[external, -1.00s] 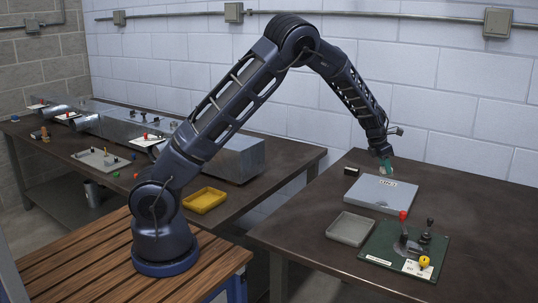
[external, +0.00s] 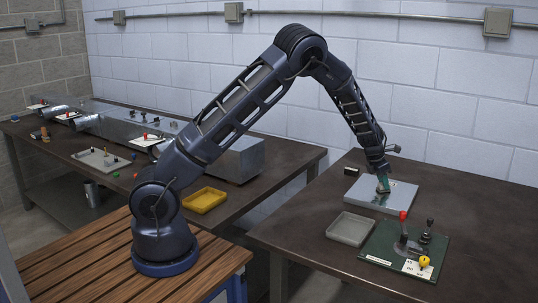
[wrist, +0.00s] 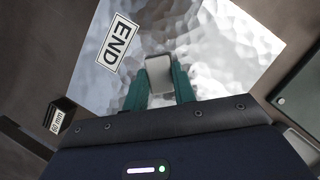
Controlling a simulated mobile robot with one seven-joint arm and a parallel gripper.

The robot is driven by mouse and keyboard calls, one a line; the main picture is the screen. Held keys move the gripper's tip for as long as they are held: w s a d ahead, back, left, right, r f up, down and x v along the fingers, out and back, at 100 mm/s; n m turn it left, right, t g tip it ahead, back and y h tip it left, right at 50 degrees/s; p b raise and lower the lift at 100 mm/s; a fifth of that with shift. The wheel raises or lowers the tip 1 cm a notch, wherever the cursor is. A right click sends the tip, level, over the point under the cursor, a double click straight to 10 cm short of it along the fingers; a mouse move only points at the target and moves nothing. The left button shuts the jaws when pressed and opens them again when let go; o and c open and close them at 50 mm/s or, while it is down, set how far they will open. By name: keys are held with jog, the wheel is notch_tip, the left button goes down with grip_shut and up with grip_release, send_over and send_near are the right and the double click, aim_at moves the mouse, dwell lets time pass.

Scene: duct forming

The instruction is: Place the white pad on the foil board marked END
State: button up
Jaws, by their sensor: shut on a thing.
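The foil board (external: 402,196) lies flat on the right-hand table; it fills much of the upper wrist view (wrist: 215,60), with its END label (wrist: 119,42) left of the fingers. My gripper (external: 383,187) is low over the middle of this board. In the wrist view its teal fingers (wrist: 159,85) are shut on the white pad (wrist: 158,70), a small pale block. The pad is over the foil, but I cannot tell whether its underside touches. In the external view the pad is too small to make out clearly, and the END label is hidden.
A black block (external: 351,171) stands just behind the board's left side. A grey tray (external: 350,229) and a green panel with levers (external: 385,240) lie in front of it. Bare table surrounds these. A yellow tray (external: 204,200) is on the other table.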

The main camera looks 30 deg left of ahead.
jog(key=o, duration=1)
jog(key=v, duration=1.1)
jog(key=s+a+r+m, duration=0.7)
jog(key=s+a+r, duration=0.25)
jog(key=a, duration=0.25)
jog(key=s+a+r+m, duration=0.6)
jog(key=s+a+r, duration=0.3)
jog(key=a+r, duration=0.3)
jog(key=s+a+m+y, duration=0.1)
jog(key=s+a+m, duration=0.3)
jog(key=s, duration=0.5)
jog(key=s+a+m+t+y, duration=0.1)
jog(key=s+a+m, duration=0.4)
jog(key=s, duration=0.3)
jog(key=s+a+m+y, duration=0.1)
jog(key=s+a+m, duration=0.4)
jog(key=s, duration=0.4)
jog(key=shift+s+a+f, duration=0.1)
jog(key=shift+s+a, duration=0.25)
